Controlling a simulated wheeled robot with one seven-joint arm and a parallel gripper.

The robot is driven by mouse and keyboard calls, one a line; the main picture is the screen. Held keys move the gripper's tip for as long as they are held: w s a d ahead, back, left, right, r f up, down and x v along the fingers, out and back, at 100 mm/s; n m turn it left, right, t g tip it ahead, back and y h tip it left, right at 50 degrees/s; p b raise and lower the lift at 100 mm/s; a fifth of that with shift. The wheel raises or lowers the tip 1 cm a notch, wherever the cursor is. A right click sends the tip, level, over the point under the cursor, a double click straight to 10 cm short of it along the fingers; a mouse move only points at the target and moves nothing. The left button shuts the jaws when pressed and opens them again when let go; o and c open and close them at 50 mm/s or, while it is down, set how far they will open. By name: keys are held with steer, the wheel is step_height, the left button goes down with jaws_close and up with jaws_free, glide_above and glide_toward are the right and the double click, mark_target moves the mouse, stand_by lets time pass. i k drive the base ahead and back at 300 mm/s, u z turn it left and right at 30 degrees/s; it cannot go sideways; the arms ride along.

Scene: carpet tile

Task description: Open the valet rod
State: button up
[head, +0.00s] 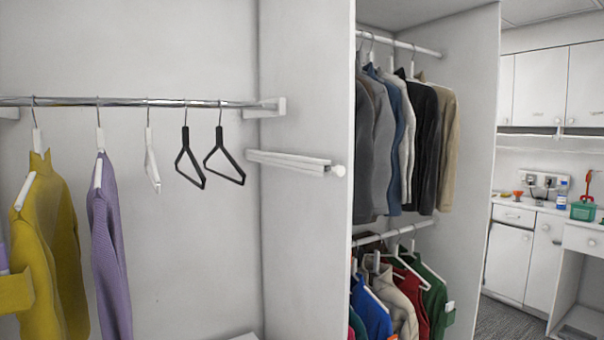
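The valet rod (290,161) is a white bar with a round knob (339,171) at its front end. In the head view it lies along the white side panel (305,80) of the closet, right of the hanging rail. The knob sits close to the panel's front edge. My gripper is not in view.
A chrome rail (140,102) carries a yellow garment (50,250), a purple garment (110,250) and several empty hangers. Jackets (410,140) hang in two tiers in the right compartment. White cabinets (508,260) and a counter stand at the far right, with carpet visible before them.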

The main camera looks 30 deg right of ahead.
mark_target(338, 171)
steer(key=k, duration=0.55)
steer(key=z, duration=0.25)
steer(key=i, duration=1)
steer(key=z, duration=0.95)
